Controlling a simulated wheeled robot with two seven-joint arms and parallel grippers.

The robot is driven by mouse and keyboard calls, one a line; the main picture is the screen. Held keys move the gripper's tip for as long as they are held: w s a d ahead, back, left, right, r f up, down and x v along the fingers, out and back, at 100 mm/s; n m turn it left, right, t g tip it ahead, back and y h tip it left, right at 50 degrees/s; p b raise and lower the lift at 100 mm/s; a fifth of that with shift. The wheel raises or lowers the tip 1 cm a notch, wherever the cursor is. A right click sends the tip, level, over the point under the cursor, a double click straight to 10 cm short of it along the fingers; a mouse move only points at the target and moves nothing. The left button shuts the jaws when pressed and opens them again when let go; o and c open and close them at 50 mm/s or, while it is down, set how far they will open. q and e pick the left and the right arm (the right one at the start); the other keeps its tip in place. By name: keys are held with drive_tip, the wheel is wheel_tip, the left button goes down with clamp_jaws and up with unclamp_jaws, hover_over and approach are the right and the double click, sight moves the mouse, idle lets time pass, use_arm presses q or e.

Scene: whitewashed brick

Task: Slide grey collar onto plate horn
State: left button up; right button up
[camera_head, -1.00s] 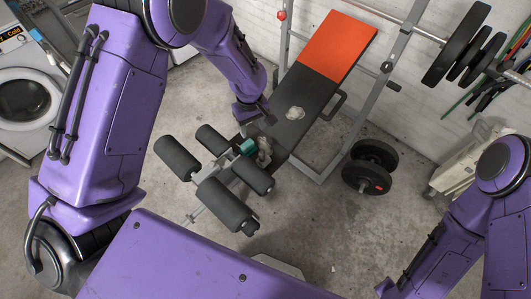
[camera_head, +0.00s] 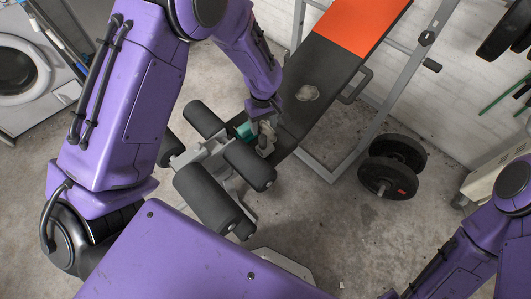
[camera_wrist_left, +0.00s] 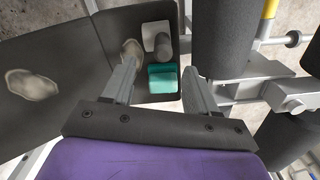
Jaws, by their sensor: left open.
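My left gripper (camera_head: 262,116) is over the near end of the black bench pad. It also shows in the left wrist view (camera_wrist_left: 160,68), with its two fingers apart. A teal block (camera_wrist_left: 164,80) lies between and beyond the fingers; it also shows beside the gripper in the head view (camera_head: 246,131). Just past it is a light grey square base with a darker grey cylinder (camera_wrist_left: 161,45) on it. I cannot tell whether this is the plate horn or holds the grey collar. No separate grey collar is clear to me. My right gripper is out of view.
Black foam rollers (camera_head: 206,200) on a metal frame stand close by the bench end. The bench pad (camera_head: 320,68) has a pale torn patch (camera_head: 308,92). Black weight plates (camera_head: 388,176) rest on the floor at right. A washing machine (camera_head: 22,75) stands at far left.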

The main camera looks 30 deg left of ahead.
sight(262, 141)
use_arm(q)
drive_tip(key=f, duration=0.9)
drive_tip(key=shift+s+a+f+b, duration=0.1)
drive_tip(key=shift+a+f+b, duration=0.1)
drive_tip(key=shift+f+b, duration=0.2)
drive_tip(key=shift+r, duration=0.1)
clamp_jaws()
